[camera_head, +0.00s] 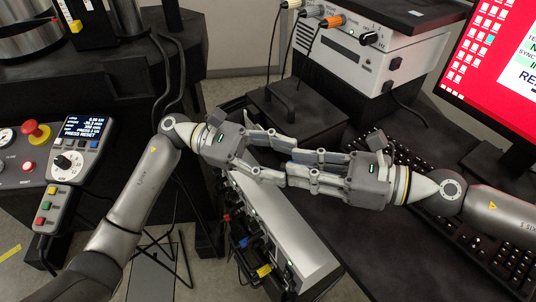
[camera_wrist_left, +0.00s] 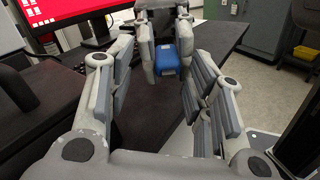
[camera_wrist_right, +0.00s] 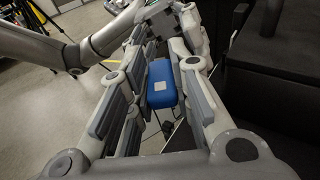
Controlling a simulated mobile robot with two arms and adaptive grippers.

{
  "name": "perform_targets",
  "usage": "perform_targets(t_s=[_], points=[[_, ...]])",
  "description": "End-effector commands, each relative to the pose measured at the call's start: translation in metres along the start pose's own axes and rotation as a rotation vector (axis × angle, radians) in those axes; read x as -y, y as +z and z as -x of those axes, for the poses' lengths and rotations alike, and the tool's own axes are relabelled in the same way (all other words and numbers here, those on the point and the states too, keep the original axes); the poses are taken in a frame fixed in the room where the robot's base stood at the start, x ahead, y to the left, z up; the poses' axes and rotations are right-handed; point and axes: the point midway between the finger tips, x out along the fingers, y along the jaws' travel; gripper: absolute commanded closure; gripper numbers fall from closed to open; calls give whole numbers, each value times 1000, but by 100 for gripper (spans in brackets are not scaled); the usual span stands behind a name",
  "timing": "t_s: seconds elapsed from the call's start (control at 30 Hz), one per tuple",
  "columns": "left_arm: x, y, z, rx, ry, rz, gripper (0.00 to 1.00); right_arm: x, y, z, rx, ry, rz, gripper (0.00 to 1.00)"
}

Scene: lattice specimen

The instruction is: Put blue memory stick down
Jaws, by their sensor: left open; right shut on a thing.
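The blue memory stick (camera_wrist_right: 162,88) shows in the right wrist view as a blue block with a small white label, between my right gripper's fingers. It also shows in the left wrist view (camera_wrist_left: 166,59), near the right gripper's fingertips. It is hidden by the fingers in the head view. My right gripper (camera_head: 297,168) is shut on the stick and holds it in the air beside the desk. My left gripper (camera_head: 277,160) is open and faces it, with the two sets of fingertips close together or overlapping. Whether the left fingers touch the stick cannot be told.
A silver box (camera_head: 285,235) with cables plugged into its side lies below the grippers. A black keyboard (camera_head: 485,240) lies under my right arm. A black box (camera_head: 295,113), a white instrument (camera_head: 355,65) and a red-screened monitor (camera_head: 500,60) stand behind. A control panel (camera_head: 72,160) is at left.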

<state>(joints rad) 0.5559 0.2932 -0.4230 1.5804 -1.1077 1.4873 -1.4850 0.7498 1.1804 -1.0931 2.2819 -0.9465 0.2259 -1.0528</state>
Motion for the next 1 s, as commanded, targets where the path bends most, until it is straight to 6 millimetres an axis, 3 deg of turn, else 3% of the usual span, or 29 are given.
perform_targets(t_s=[0.17,0.53,0.67,0.7,0.9,1.0], points=[[0,0,0,0,0,0,52,0,0,0,0,0,0,100],[0,0,0,0,1,0,99,-1,0,0,0,2,0,100],[-1,0,0,0,3,0,100,-3,0,-1,0,7,-1,100],[-1,0,0,0,4,0,100,-3,0,-1,0,8,-1,78],[-2,0,0,0,4,-1,100,-4,0,-1,0,11,-2,53],[-1,0,0,1,3,-1,100,-3,0,-1,0,8,-2,51]])
